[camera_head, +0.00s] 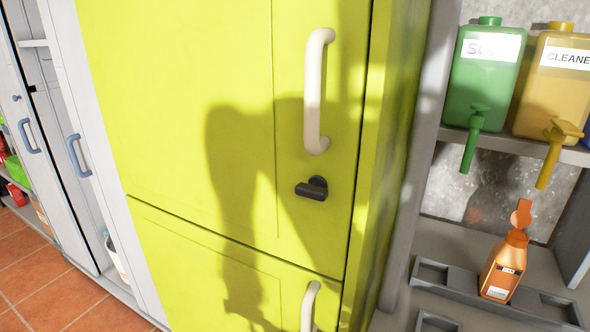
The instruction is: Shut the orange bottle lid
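An orange bottle (501,268) with a white label stands in a grey holder at the lower right of the head view. Its orange lid (521,213) stands up above the bottle's neck, so the lid is open. Neither of my grippers shows in this view. A shadow falls across the yellow-green cabinet, but no arm is visible.
A tall yellow-green cabinet (190,110) with a white handle (316,92) and a black latch (312,188) fills the middle. Green (484,75) and yellow (555,90) dispensers sit on a shelf above the bottle. Grey lockers (85,130) stand at left above tiled floor.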

